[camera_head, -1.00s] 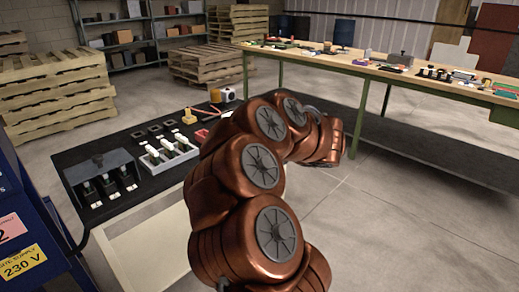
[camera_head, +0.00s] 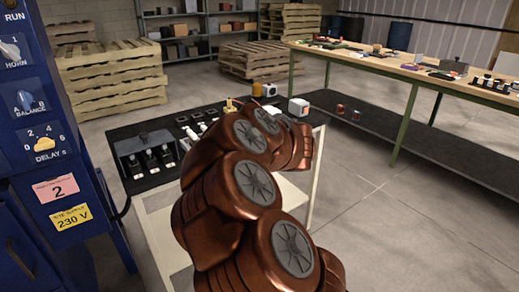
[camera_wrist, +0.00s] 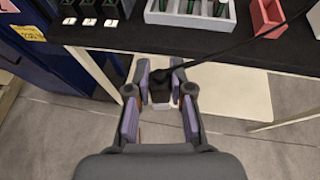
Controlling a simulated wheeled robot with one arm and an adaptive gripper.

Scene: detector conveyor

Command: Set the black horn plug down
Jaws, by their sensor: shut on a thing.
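The black horn plug (camera_wrist: 160,86) shows in the wrist view between the fingertips of my gripper (camera_wrist: 160,92). My gripper is shut on it. A black cable runs from the plug up and to the right across the wrist view. The plug is in front of the near edge of the black bench top (camera_wrist: 210,55), over the gap above the pale lower shelf. In the head view my copper-coloured arm hides my gripper and the plug.
A grey socket box (camera_head: 146,142) stands at the bench's left end. A white tray (camera_wrist: 190,20) with green-topped pieces and a red holder (camera_wrist: 266,14) stand on the bench. The blue cabinet (camera_head: 60,130) is close on the left. A long wooden-topped table (camera_head: 400,66) stands to the right.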

